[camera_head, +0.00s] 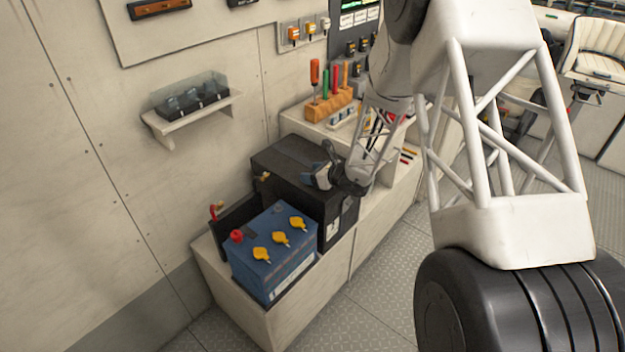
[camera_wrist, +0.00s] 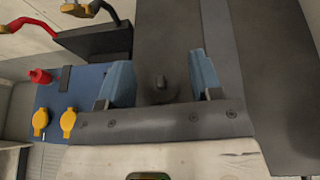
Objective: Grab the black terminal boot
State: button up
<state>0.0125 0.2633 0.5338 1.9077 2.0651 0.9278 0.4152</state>
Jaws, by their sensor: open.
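A small black piece (camera_wrist: 160,82), which looks like the black terminal boot, stands on the lid of a black box (camera_wrist: 165,30) in the wrist view. It lies between the two blue fingers of my gripper (camera_wrist: 161,80), with a gap on each side. My gripper (camera_head: 325,170) is open over the box (camera_head: 290,165) in the head view. I cannot make out the boot there. A blue battery (camera_head: 275,250) with a red boot (camera_head: 236,235) and yellow caps (camera_head: 281,238) sits in front of the box.
A wall shelf (camera_head: 190,120) holds a clear-fronted tray above the box. A wooden tool rack (camera_head: 330,105) stands on the bench behind it. Cables with red and black ends (camera_wrist: 35,25) lie by the battery. The floor (camera_head: 380,300) at front is clear.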

dwell(0.3)
jog(key=c, duration=0.9)
jog(key=shift+f, duration=0.1)
jog(key=shift+r, duration=0.3)
grip_shut()
jog(key=shift+r, duration=0.25)
notch_tip(320, 180, up, 3)
jog(key=shift+f, duration=0.1)
jog(key=s+d+r, duration=0.1)
jog(key=s+d, duration=0.1)
jog(key=s, duration=1.4)
jog(key=shift+d+r, duration=0.15)
